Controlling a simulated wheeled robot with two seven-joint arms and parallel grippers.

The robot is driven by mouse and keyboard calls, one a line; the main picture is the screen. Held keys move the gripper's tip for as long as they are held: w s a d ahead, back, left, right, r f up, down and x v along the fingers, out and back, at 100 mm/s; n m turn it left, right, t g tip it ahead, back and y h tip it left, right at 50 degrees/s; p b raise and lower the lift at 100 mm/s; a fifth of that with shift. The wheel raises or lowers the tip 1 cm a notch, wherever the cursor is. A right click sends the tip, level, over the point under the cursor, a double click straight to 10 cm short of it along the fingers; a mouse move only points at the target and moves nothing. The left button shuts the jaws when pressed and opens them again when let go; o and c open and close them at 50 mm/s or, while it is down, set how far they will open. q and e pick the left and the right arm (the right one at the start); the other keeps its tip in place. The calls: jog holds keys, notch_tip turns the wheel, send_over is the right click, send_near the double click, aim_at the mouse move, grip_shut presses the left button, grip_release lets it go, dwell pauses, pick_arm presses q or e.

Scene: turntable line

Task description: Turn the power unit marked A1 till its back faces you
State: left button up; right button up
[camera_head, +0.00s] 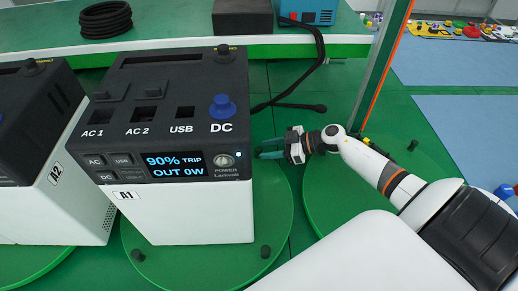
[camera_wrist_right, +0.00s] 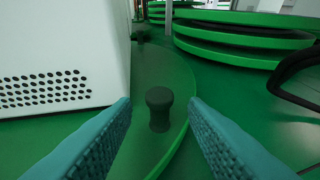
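The power unit marked A1 (camera_head: 190,210) stands on a green turntable (camera_head: 279,225). Its front, with the lit display (camera_head: 176,166) and the A1 label, faces me. My right gripper (camera_head: 268,149) is just right of the unit, low over the turntable's edge. In the right wrist view its two blue fingers (camera_wrist_right: 160,130) are open, with a dark peg (camera_wrist_right: 159,108) of the turntable ahead between them, not gripped. The unit's white side with vent holes (camera_wrist_right: 50,85) is at the left there. Other pegs (camera_head: 265,251) stand at the turntable's front. My left gripper is not in view.
The unit marked A2 (camera_head: 30,205) stands close at the left on its own turntable. A green post (camera_head: 381,65) rises behind my right arm. A black cable (camera_head: 290,98) hangs from the back shelf (camera_head: 185,46). Another turntable (camera_head: 330,190) lies at the right, under my arm.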

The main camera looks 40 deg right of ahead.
aim_at(259, 151)
jog(key=shift+x, duration=1.85)
grip_shut()
